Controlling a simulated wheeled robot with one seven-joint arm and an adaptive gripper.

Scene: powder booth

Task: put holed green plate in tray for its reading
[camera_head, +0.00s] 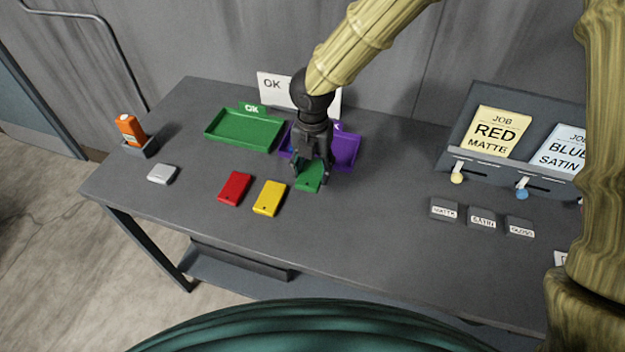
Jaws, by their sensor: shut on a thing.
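The holed green plate (309,178) is between the fingers of my gripper (312,172), in the middle of the table. My gripper points down and is shut on the plate; whether the plate is lifted or touches the table I cannot tell. A small dark hole shows near its front edge. The green tray (243,146) labelled OK stands behind and to the left, and looks empty. The purple tray (347,152) is right behind my gripper, which hides much of it and its label. A bit of blue shows in its left part, mostly hidden.
A red plate (235,188) and a yellow plate (270,198) lie left of my gripper. An orange device (130,128) stands in a grey holder at the far left, near a light grey block (162,173). Job cards and labelled blocks (482,218) occupy the right. The table's front middle is clear.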

